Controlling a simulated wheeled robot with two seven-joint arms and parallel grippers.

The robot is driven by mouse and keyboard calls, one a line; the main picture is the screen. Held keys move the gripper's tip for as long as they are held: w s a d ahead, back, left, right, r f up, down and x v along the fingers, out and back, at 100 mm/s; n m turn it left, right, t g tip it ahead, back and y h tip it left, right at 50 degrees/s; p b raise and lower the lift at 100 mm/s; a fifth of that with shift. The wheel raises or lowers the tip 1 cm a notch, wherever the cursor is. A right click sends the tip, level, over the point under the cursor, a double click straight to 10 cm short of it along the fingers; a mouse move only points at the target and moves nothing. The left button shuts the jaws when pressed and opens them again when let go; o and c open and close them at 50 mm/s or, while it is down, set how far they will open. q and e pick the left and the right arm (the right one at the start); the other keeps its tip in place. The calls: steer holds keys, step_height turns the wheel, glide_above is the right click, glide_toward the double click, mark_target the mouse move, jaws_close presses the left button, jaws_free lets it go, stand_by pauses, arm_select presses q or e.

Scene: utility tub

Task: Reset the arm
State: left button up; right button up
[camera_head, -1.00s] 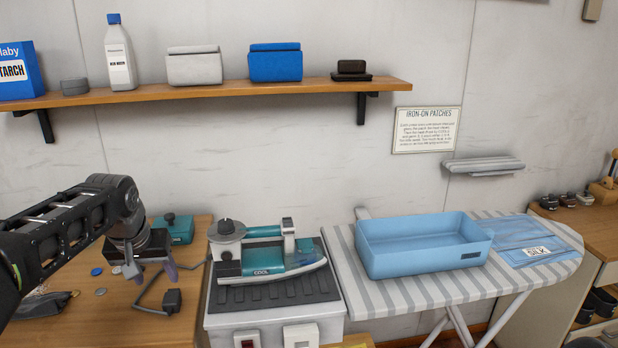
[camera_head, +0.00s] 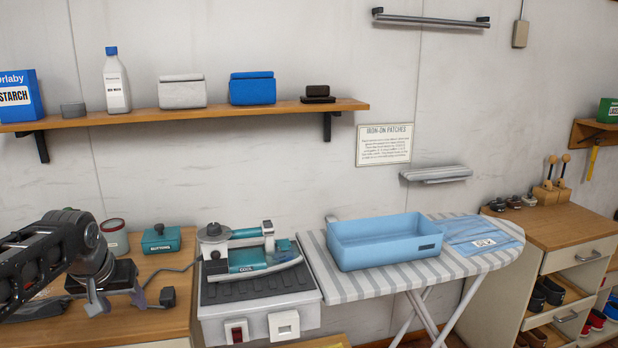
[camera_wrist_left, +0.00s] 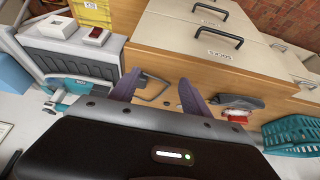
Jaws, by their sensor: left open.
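My left arm comes in from the left in the head view. Its gripper (camera_head: 118,302) is over the wooden counter (camera_head: 160,322) at the left, with its fingers spread and nothing between them. In the left wrist view the two purple-grey fingers of the left gripper (camera_wrist_left: 160,92) stand apart, with the counter top and drawer fronts beyond them. My right gripper is not in either view.
A teal iron (camera_head: 262,258) sits on a grey stand (camera_head: 262,286) right of the gripper. A blue tub (camera_head: 385,245) stands on the striped ironing board (camera_head: 345,288). A teal box (camera_head: 161,239) and a jar (camera_head: 115,236) stand behind the gripper. A wall shelf (camera_head: 215,112) is above.

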arm_select(q)
steer(key=w+d+f+m+t+h, duration=0.1)
steer(key=w+d+f+t+h, duration=0.1)
steer(key=w+d+f, duration=0.65)
steer(key=s+d+f+h, duration=0.15)
steer(key=d+f, duration=0.25)
steer(key=f, duration=0.4)
steer(key=s+d+f, duration=0.3)
steer(key=d+f, duration=0.2)
steer(key=f, duration=0.3)
steer(key=s+d+f+g+h, duration=0.1)
steer(key=s+d+f+g, duration=0.1)
steer(key=s+d+f, duration=0.95)
steer(key=s+d+f+g, duration=0.2)
steer(key=s+f, duration=0.2)
steer(key=s, duration=0.5)
steer(key=s+d+f+g+h, duration=0.1)
steer(key=s+d+f+g, duration=0.1)
steer(key=s+f, duration=0.3)
steer(key=s+d, duration=0.1)
steer(key=s, duration=0.2)
steer(key=shift+s+d+f+m+g, duration=0.2)
steer(key=shift+s+f+m+g, duration=0.1)
steer(key=shift+s+m, duration=0.1)
